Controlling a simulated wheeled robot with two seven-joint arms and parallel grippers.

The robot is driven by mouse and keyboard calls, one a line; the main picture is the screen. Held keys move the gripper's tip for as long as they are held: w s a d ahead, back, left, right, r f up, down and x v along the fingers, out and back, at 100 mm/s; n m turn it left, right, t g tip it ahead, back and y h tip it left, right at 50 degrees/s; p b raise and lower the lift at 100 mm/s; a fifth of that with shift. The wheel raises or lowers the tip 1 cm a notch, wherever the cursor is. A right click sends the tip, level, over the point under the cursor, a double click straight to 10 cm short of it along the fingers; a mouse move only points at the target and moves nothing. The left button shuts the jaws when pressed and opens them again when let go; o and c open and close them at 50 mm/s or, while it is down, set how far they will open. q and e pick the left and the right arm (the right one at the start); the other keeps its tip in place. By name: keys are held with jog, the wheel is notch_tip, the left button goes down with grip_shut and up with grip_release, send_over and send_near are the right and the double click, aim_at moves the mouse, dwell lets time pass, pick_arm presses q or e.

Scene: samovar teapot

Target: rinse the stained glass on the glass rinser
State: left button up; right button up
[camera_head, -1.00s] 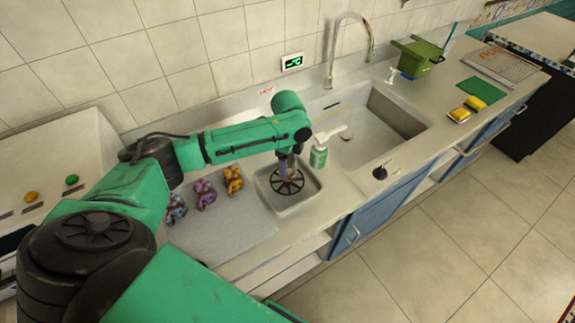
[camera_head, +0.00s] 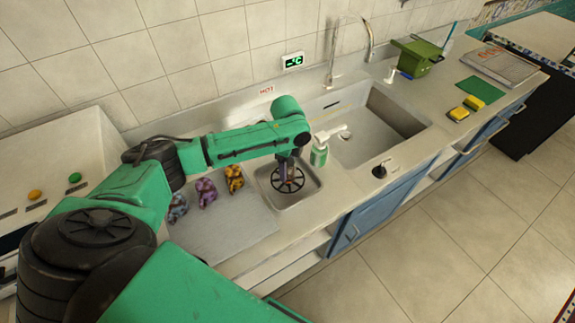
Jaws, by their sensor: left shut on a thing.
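The glass rinser (camera_head: 277,184) is a dark spoked disc in a small square basin (camera_head: 311,192) set in the counter. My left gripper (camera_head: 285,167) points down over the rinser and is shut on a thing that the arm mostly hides. A small reddish and purple bit (camera_head: 290,183) shows just below the gripper, over the spokes. I cannot tell whether it is the stained glass, or whether it touches the rinser. My right gripper is out of view.
A green-labelled pump bottle (camera_head: 319,154) stands right of the basin, before the large sink (camera_head: 352,149). Several patterned items (camera_head: 206,192) stand on a grey mat (camera_head: 230,225) at left. Yellow sponges (camera_head: 467,107) and a green bin (camera_head: 416,57) are at the right.

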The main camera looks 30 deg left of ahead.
pick_arm(q)
jog(key=shift+f+b, duration=0.55)
jog(key=shift+f, duration=0.45)
dwell(2.0)
jog(key=shift+r+p, duration=0.4)
jog(key=shift+p, duration=0.2)
dwell(1.2)
dwell(0.6)
jog(key=o, duration=0.4)
jog(key=shift+c, duration=1.3)
jog(key=shift+r+p, duration=1.6)
jog(key=shift+p, duration=0.4)
jog(key=shift+f, duration=0.1)
